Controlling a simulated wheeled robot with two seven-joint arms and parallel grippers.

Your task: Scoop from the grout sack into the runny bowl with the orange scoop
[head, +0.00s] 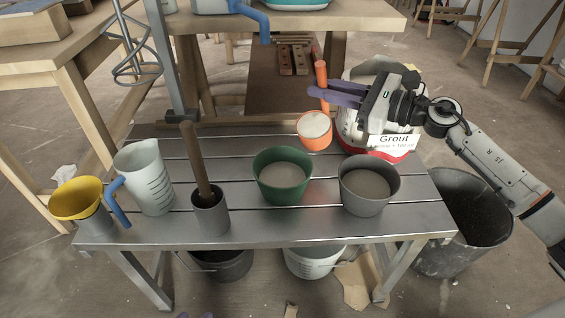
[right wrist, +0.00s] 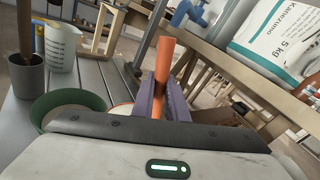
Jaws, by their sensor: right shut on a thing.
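The orange scoop (head: 314,128) is held by its upright handle in my right gripper (head: 322,95), above the bench behind the green bowl. Its cup holds pale powder. The right wrist view shows the orange handle (right wrist: 162,65) between the purple fingers (right wrist: 164,103). The white grout sack (head: 395,141), labelled Grout, stands at the bench's back right, partly hidden by my gripper. The green bowl (head: 283,188) and the grey bowl (head: 368,205) both hold greyish mix. I cannot tell by sight which is runny.
A yellow funnel (head: 76,198), a white measuring jug (head: 150,186) and a dark cup (head: 210,215) with a wooden handle stand on the left of the metal bench (head: 250,229). A black bucket (head: 464,240) stands on the floor at right.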

